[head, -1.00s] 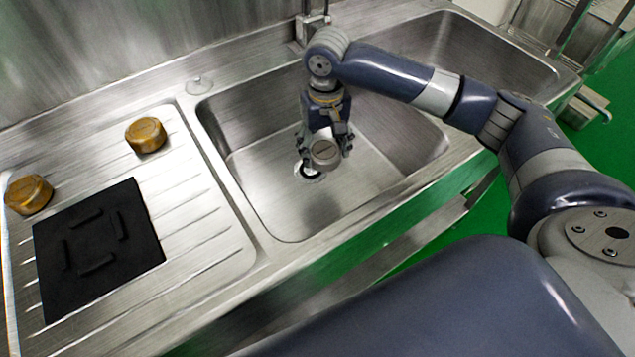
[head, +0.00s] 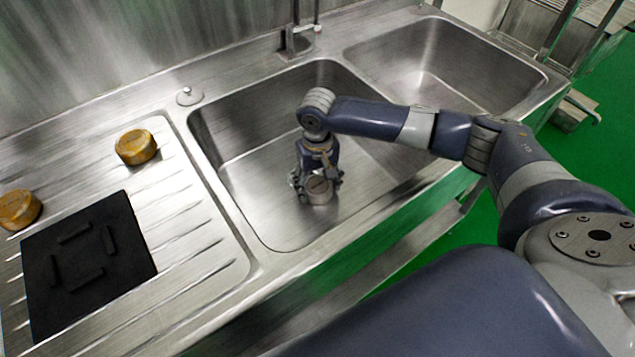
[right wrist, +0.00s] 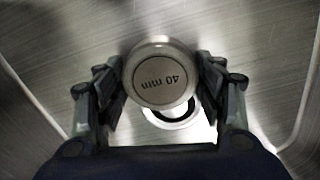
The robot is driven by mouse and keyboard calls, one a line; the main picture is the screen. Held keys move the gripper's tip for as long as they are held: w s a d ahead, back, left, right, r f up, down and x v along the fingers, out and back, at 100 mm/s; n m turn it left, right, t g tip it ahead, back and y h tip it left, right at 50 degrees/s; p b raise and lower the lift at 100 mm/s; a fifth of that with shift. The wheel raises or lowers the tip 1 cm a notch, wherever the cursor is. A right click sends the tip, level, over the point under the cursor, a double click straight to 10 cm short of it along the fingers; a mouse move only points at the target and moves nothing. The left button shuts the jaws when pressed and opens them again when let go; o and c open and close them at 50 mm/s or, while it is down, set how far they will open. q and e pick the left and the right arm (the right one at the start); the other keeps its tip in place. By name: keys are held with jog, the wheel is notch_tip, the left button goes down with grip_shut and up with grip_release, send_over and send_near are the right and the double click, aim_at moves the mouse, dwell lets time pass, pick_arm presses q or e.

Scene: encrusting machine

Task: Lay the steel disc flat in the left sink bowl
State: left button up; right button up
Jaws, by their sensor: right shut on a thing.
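The steel disc (head: 318,190), a short grey cylinder, is between the fingers of my right gripper (head: 316,184), low inside the left sink bowl (head: 262,215). In the right wrist view the disc (right wrist: 160,76) shows its round face marked "40 mm", and the right gripper (right wrist: 162,85) is shut on its sides. The disc's face looks about level. I cannot tell whether its underside touches the bowl floor. The drain hole (right wrist: 174,112) shows partly behind the disc in the wrist view. My left gripper is not in view.
The right sink bowl (head: 440,65) is empty. The ribbed drainboard (head: 190,240) at left holds two brass-coloured cylinders (head: 136,147) (head: 18,209) and a black mat (head: 125,262) with raised bars. A faucet (head: 296,40) stands behind the bowls. A small plug (head: 189,96) sits on the rim.

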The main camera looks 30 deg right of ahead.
aim_at(317, 185)
jog(key=o, duration=1.5)
jog(key=shift+f, duration=0.1)
jog(key=shift+r, duration=0.2)
notch_tip(317, 185, up, 12)
